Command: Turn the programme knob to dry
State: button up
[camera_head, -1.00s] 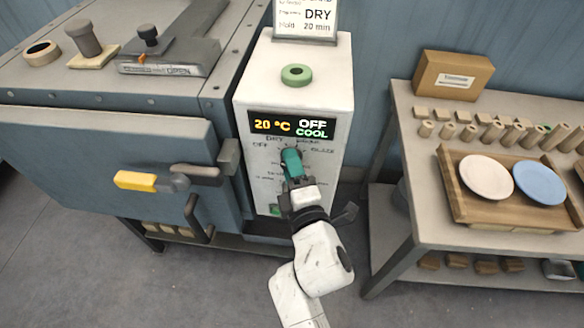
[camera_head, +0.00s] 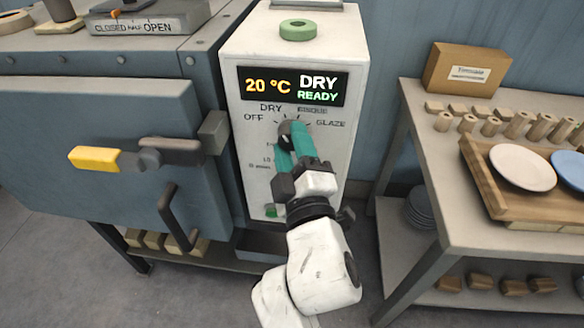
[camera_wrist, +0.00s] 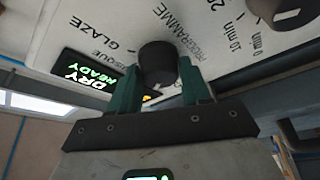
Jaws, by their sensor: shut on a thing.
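The dark round programme knob (camera_wrist: 158,65) is on the front of the white control box (camera_head: 345,50). The labels OFF, DRY, BISQUE and GLAZE are printed around it. My gripper (camera_head: 298,138) has two green fingers closed on the knob; in the wrist view the fingers stand on either side of it. The fingers cover much of the knob in the head view (camera_head: 286,132). The display (camera_head: 292,87) reads 20 °C, DRY, READY; part of it also shows in the wrist view (camera_wrist: 88,78).
A kiln with a shut door (camera_head: 90,140) and a yellow-tipped handle (camera_head: 95,158) stands at left. At right, a table (camera_head: 425,150) carries a wooden tray (camera_head: 478,185) with plates and a cardboard box (camera_head: 465,80).

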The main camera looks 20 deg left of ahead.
jog(key=shift+f+m+t+b, duration=0.35)
jog(key=shift+m+b, duration=0.45)
jog(key=shift+b, duration=0.9)
jog(key=shift+r+m+b, duration=0.25)
jog(key=shift+m+b, duration=0.15)
jog(key=o, duration=1)
jog(key=shift+o, duration=0.2)
jog(key=v, duration=1)
jog(key=shift+s+f, duration=0.15)
jog(key=shift+s, duration=0.2)
jog(key=shift+d, duration=0.1)
